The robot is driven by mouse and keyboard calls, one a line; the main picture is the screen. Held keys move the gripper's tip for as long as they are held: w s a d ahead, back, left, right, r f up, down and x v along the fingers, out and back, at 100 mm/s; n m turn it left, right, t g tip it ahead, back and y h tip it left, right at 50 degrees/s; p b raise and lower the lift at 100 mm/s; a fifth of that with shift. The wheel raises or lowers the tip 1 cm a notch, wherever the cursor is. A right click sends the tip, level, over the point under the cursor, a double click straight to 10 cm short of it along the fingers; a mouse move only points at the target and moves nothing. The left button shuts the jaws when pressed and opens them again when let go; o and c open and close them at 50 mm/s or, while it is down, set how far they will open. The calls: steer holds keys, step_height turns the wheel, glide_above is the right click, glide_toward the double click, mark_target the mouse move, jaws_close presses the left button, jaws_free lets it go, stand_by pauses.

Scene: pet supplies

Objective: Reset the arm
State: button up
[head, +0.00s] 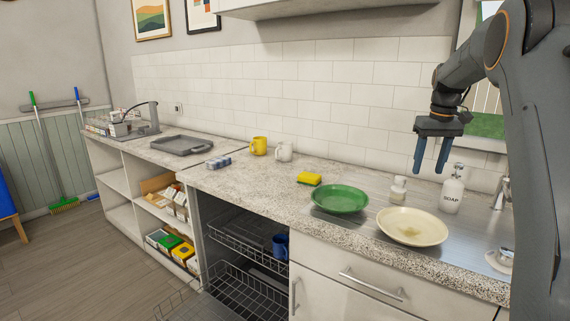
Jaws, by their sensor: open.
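My gripper (431,168) is in the head view at the right, at the end of my raised arm. Its two blue fingers point down and stand apart, with nothing between them. It hangs above the back of the counter (262,184), in front of the white tiled wall. In the picture its tips lie just above a small pale bottle (398,189) and left of the soap bottle (452,190). It looks clear of both.
A green plate (340,199) and a cream plate (412,227) lie on the counter below. A yellow sponge (309,179), a yellow mug (259,146), a white mug (284,151) and a grey tray (182,145) sit farther left. An open dishwasher rack (247,250) holds a blue mug (280,245).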

steer(key=s+a+f, duration=0.5)
steer(key=s+a, duration=0.3)
steer(key=s, duration=0.4)
steer(key=s+a+f, duration=0.6)
steer(key=s+a, duration=0.2)
steer(key=s, duration=0.4)
steer(key=s+a+f, duration=0.6)
steer(key=s+a, duration=0.2)
steer(key=s, duration=0.4)
steer(key=shift+s+f+g, duration=0.15)
steer(key=shift+s+g, duration=0.25)
